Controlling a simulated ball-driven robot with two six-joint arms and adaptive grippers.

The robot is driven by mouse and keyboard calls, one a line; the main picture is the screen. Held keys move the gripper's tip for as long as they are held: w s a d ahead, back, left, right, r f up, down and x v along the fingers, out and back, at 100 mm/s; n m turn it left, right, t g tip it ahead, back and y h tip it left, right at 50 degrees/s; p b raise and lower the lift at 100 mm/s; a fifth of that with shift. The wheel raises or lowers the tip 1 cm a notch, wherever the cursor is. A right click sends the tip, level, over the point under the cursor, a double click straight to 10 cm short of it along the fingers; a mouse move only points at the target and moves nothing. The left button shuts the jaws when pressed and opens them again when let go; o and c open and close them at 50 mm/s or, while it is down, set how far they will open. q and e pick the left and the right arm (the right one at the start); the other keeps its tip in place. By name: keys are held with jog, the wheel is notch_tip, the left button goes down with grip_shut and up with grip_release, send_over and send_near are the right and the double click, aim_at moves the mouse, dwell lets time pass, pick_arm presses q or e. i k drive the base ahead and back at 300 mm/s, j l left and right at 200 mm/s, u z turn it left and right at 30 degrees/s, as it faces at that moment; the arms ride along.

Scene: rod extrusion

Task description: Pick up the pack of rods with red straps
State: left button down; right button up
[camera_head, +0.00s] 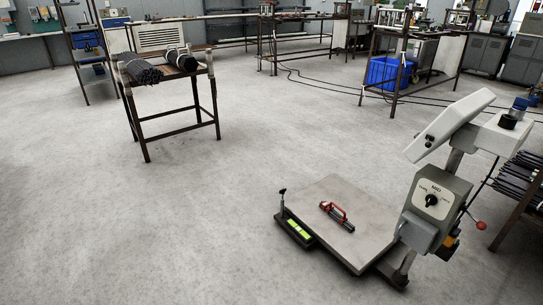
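A small pack of dark rods (342,220) with red straps (335,211) lies on the flat grey platform of a floor scale (310,200), right of centre. The red strap stands up over the pack like a loop. Neither of my grippers is in view.
The scale's grey column and display head (450,125) rise at the platform's right. A rack of dark rods (520,180) stands at the right edge. A small table (170,80) with bundles of dark rods stands back left. Cables lie behind. The floor at left and centre is clear.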

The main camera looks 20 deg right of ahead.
aim_at(327, 207)
jog(key=i+u, duration=0.3)
jog(key=i, duration=1.6)
jog(key=i+z, duration=0.7)
jog(key=z, duration=0.15)
jog(key=i+j+z, duration=0.15)
jog(key=i+z, duration=0.8)
jog(key=z, duration=0.25)
jog(key=i+j+z, duration=0.15)
jog(key=z, duration=0.25)
jog(key=i+j, duration=0.05)
jog(key=i, duration=0.05)
